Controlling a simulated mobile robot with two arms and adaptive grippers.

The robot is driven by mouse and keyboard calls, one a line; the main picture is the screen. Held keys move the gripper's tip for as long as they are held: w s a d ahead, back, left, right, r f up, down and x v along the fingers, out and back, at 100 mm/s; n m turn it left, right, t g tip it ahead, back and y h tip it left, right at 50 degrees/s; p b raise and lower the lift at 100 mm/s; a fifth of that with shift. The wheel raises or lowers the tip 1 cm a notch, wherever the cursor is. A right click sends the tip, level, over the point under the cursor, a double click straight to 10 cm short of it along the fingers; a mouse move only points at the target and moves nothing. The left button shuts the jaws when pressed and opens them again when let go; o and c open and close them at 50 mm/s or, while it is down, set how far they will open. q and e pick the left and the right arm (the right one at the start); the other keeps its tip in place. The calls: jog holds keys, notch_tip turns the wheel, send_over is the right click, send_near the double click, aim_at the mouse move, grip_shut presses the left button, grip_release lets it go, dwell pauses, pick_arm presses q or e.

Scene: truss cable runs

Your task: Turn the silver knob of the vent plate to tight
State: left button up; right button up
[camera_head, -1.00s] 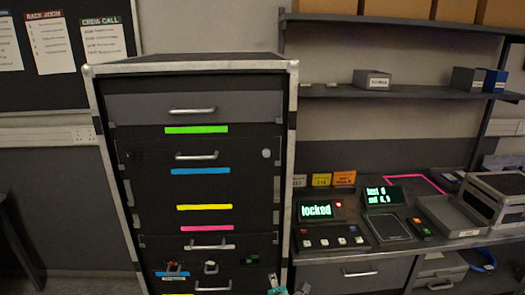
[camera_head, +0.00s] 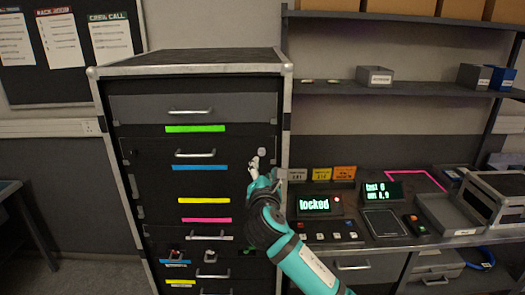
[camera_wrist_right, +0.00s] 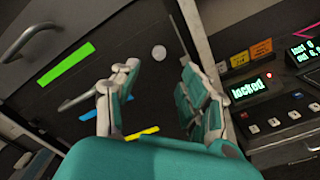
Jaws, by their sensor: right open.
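A small round silver knob (camera_head: 262,151) sits near the right edge of a dark rack panel (camera_head: 232,150), which I take for the vent plate; no name on it can be read. The knob also shows in the right wrist view (camera_wrist_right: 158,53), beyond the fingertips and roughly midway between them. My right gripper (camera_head: 257,165) is open, just below the knob in the head view. Its two fingers (camera_wrist_right: 158,72) stand apart with nothing between them. The knob appears untouched; its turn setting cannot be read. My left gripper is not in view.
The panel has a bar handle (camera_head: 195,154) left of the knob. Coloured strips, such as a green one (camera_head: 195,128), mark the rack. To the right is a desk with a "locked" display (camera_head: 314,204), a grey tray (camera_head: 452,213) and a shelf (camera_head: 400,87) above.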

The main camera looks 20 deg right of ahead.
aim_at(263, 153)
jog(key=p+x, duration=0.1)
jog(key=x, duration=0.7)
jog(key=shift+p, duration=0.4)
jog(key=shift+w+d, duration=0.15)
jog(key=shift+w, duration=0.3)
jog(key=shift+f, duration=0.1)
jog(key=shift+c, duration=0.4)
grip_shut()
